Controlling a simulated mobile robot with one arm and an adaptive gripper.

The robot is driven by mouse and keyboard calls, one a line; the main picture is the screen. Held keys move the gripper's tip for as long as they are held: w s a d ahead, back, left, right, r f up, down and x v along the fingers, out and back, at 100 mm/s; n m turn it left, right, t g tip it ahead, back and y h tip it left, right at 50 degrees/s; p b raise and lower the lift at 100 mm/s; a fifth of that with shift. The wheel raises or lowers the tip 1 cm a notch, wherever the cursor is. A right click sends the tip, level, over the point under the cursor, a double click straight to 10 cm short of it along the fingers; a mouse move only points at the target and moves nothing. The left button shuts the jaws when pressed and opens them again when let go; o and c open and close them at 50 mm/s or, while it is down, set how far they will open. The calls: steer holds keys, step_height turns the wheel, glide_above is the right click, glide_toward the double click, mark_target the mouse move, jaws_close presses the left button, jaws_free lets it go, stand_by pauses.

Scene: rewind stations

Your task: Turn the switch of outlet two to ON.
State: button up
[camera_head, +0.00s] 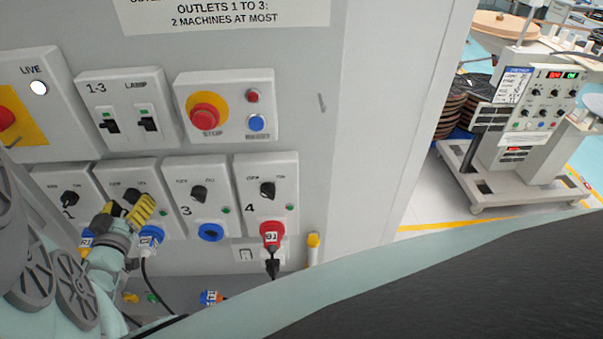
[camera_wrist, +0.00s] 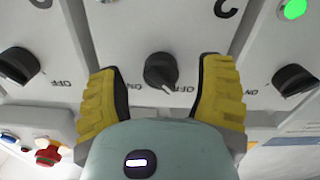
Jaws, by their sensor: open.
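The switch of outlet two (camera_head: 132,195) is a dark rotary knob on the second panel of the lower row, partly covered by my gripper in the head view. In the wrist view this knob (camera_wrist: 160,72) sits between my fingers, with a gap on both sides. The picture is upside down there, and the knob's pale mark points down and right, towards the OFF label. My gripper (camera_wrist: 160,95) is open and empty, its yellow fingers straddling the knob. In the head view my gripper (camera_head: 128,212) is at the panel of outlet two.
Neighbouring knobs for outlet one (camera_head: 70,198) and outlet three (camera_head: 199,194) stand close on either side. Outlet four (camera_head: 267,189) has a red plug (camera_head: 271,235). A blue plug (camera_head: 150,238) with a cable hangs below my gripper. Above are lamp switches and a red stop button (camera_head: 206,115).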

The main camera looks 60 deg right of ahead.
steer(key=shift+w+d+r, duration=0.1)
steer(key=shift+w+d, duration=0.15)
steer(key=shift+d, duration=0.05)
steer(key=shift+c, duration=0.2)
steer(key=shift+a, duration=0.1)
jaws_close()
